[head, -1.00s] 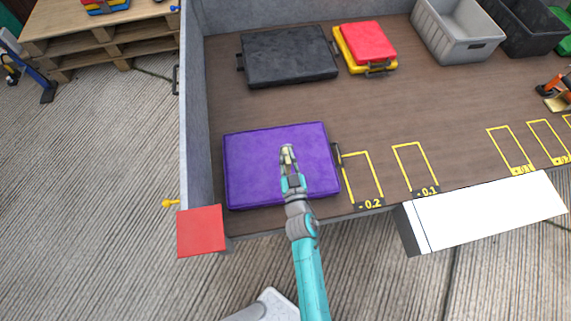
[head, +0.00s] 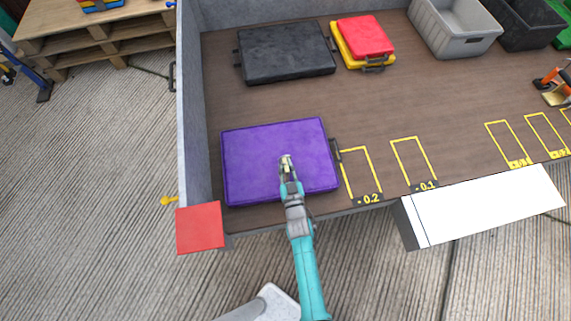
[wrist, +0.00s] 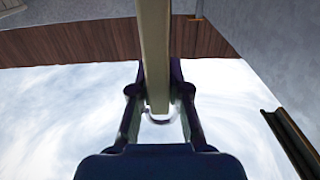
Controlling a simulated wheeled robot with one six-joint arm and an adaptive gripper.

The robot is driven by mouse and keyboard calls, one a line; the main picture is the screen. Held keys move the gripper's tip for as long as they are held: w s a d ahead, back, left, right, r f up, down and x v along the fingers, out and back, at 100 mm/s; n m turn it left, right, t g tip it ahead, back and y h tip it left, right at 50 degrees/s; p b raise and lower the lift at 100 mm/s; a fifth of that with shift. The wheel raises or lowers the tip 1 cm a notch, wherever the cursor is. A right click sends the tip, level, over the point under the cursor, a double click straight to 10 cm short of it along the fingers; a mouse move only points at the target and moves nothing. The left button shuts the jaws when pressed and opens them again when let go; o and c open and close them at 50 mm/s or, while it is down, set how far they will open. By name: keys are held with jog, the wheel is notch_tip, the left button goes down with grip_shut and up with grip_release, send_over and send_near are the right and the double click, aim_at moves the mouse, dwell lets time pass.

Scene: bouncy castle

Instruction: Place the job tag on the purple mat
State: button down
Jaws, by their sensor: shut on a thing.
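The purple mat (head: 255,165) lies at the front left of the brown surface, with a dark handle on its right side. My gripper (head: 287,168) is over the right-hand middle of the mat in the head view. It is shut on the job tag (head: 285,158), which looks small and pale there. In the wrist view the tag (wrist: 155,45) is a long beige strip running up between the fingers of my gripper (wrist: 158,92). I cannot tell whether the tag touches the mat.
A black case (head: 286,53) and a red-and-yellow stack (head: 365,38) lie behind the mat. A grey bin (head: 455,30) stands further right. Yellow outlined slots (head: 362,175) run along the front edge right of the mat. A grey wall (head: 190,120) bounds the left.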

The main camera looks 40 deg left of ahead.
jog(key=shift+f, duration=0.1)
jog(key=c, duration=1.1)
grip_release()
jog(key=shift+c, duration=0.2)
jog(key=v, duration=1.2)
